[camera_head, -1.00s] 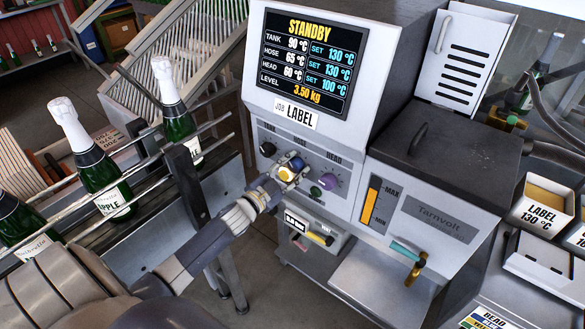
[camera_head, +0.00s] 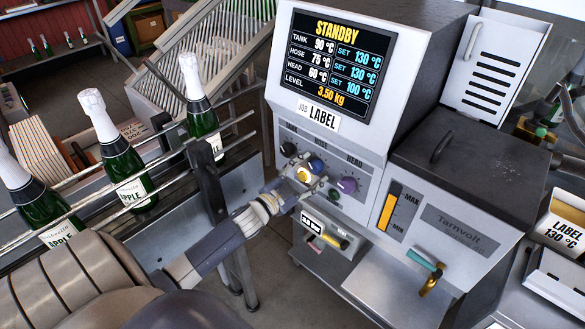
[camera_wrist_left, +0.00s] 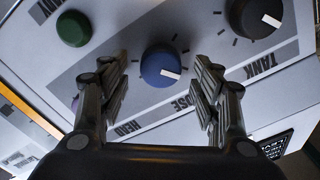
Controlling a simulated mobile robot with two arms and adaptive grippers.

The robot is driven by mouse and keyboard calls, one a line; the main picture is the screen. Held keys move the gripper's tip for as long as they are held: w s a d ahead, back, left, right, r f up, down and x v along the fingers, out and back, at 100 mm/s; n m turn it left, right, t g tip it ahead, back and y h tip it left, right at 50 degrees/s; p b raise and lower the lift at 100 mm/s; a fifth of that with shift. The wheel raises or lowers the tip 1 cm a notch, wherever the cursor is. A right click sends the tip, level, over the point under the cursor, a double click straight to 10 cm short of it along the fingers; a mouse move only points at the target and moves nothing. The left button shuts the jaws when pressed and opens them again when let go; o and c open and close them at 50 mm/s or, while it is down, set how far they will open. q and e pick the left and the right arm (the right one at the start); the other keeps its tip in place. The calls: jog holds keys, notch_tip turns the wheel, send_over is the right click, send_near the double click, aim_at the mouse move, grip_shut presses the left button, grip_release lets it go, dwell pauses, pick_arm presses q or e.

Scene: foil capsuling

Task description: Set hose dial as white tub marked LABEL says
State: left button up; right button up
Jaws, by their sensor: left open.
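The blue HOSE dial (camera_head: 317,165) is on the grey machine's front; the left wrist view shows it too (camera_wrist_left: 165,67), with a white pointer mark. My left gripper (camera_head: 306,183) is open, its fingers apart on either side of the dial in the wrist view, seemingly just short of it and not closed on it. The white tub marked LABEL 130 °C (camera_head: 562,237) stands at the right edge. The screen (camera_head: 335,68) reads STANDBY, with HOSE 75 °C and SET 130 °C. My right gripper is not in view.
The black TANK dial (camera_head: 288,149) and purple HEAD dial (camera_head: 347,185) flank the HOSE dial. A green button (camera_wrist_left: 73,28) is close by. Bottles (camera_head: 121,155) stand along the rail at left. A teal-handled tap (camera_head: 428,268) sticks out below the level gauge.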

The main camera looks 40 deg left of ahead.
pick_arm(q)
jog(key=s, duration=1)
jog(key=shift+s+a, duration=0.2)
jog(key=shift+a, duration=0.2)
jog(key=s+d+f+n+g+y, duration=0.1)
jog(key=s+f+n+g, duration=0.2)
jog(key=f, duration=0.8)
jog(key=s+d+f+g, duration=0.1)
jog(key=s+f+g, duration=0.2)
jog(key=s+f, duration=0.55)
jog(key=s+f+n+g+y, duration=0.1)
jog(key=s+f+n+g, duration=0.1)
jog(key=f, duration=1.2)
jog(key=s+d+f+g, duration=0.3)
jog(key=s+d+f, duration=0.1)
jog(key=s, duration=0.5)
jog(key=s+d+f+g, duration=0.3)
jog(key=s+d+f, duration=0.1)
jog(key=s+f, duration=0.3)
jog(key=s+d+f+g, duration=0.3)
jog(key=s+f, duration=0.3)
jog(key=s, duration=0.5)
jog(key=shift+s+d+h, duration=0.15)
jog(key=shift+d+h, duration=0.25)
jog(key=shift+d, duration=0.5)
jog(key=shift+f, duration=0.1)
